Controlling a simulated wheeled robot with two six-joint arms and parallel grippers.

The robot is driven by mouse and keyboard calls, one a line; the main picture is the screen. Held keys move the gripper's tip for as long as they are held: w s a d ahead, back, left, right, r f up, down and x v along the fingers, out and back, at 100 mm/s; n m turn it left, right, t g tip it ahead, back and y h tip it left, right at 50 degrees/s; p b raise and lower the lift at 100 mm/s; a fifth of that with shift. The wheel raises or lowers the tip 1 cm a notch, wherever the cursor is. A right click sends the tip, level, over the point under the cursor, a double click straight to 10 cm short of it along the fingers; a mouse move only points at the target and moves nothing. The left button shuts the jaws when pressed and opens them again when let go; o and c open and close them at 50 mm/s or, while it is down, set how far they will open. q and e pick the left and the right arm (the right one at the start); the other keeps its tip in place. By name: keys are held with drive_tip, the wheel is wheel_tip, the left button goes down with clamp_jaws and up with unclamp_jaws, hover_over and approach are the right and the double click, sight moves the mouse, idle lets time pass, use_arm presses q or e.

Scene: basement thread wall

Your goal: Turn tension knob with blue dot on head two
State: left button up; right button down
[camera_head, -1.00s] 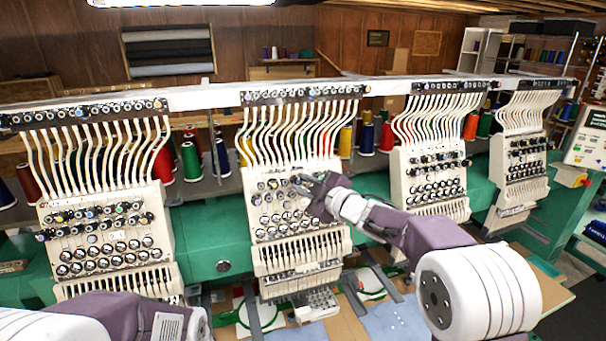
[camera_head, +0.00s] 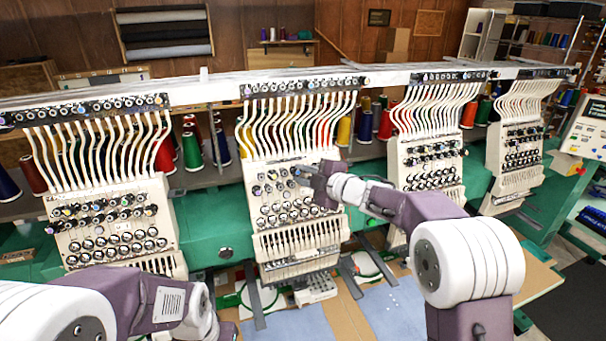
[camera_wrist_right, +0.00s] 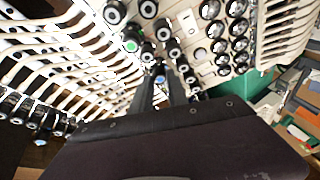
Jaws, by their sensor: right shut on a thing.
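The second sewing head from the left (camera_head: 262,210) has a cream panel with rows of dark tension knobs. My right gripper (camera_head: 298,170) is at the upper right of this panel, by the top knob rows. In the right wrist view its two dark fingers (camera_wrist_right: 163,90) reach up to the knobs and are shut on a knob with a blue dot (camera_wrist_right: 159,79), which shows between them. The fingers partly hide this knob, and its turn angle cannot be read. My left arm is at the lower left; its gripper is out of view.
A green-dotted knob (camera_wrist_right: 131,45) and other knobs sit close beside the fingers. White thread tubes (camera_head: 290,125) run above the panel. Other heads stand on both sides, the third head (camera_head: 425,175) nearest my right forearm. Hoops and blue cloth (camera_head: 395,300) lie below.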

drive_tip(key=c, duration=1.3)
unclamp_jaws()
drive_tip(key=shift+s+d, duration=0.2)
drive_tip(key=b+v, duration=0.3)
drive_tip(key=v, duration=0.5)
drive_tip(key=shift+s, duration=0.25)
drive_tip(key=shift+w+d+r, duration=0.1)
